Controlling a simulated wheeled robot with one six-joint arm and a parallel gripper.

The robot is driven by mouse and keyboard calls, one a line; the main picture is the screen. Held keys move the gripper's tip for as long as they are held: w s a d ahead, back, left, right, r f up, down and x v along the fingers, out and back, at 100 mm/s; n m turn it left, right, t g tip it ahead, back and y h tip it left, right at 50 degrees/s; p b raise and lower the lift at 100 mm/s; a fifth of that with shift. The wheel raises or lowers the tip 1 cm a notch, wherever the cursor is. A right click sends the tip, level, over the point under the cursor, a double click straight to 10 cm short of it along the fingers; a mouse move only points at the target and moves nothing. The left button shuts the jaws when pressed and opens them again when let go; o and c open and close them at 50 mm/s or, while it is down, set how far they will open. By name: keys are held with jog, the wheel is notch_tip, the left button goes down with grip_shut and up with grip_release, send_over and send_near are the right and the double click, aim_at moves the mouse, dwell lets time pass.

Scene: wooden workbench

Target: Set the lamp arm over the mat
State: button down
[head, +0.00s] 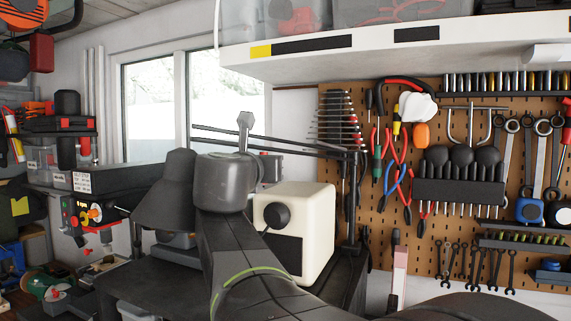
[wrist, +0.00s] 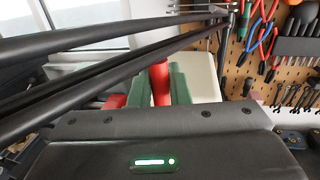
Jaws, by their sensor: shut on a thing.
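The lamp has thin black arm bars (head: 285,146) running from a black upright post (head: 354,200) on the right toward the left. A dark grey cone (head: 168,205), which looks like its shade, hangs at the left end, partly behind my arm. In the wrist view the black lamp arm (wrist: 90,82) slants across the left and top. My gripper (wrist: 158,78) has green fingers and is shut on an upright red handle (wrist: 160,84) between them. In the head view my own arm hides the fingers. I cannot pick out the mat.
A cream box (head: 308,222) with a black knob stands on the bench just right of my arm. A dark bench surface (head: 145,280) shows at lower left. A tool pegboard (head: 450,240) fills the right, under a white shelf (head: 400,60). A drill-like machine (head: 70,130) stands at left.

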dwell(0.4)
jog(key=c, duration=1.4)
grip_release()
jog(key=shift+d, duration=0.1)
jog(key=shift+c, duration=0.2)
jog(key=s+a+b, duration=0.1)
jog(key=s+a, duration=0.1)
jog(key=s, duration=1.1)
jog(key=shift+s+a+b, duration=0.3)
jog(key=shift+b, duration=0.1)
jog(key=shift+c, duration=0.4)
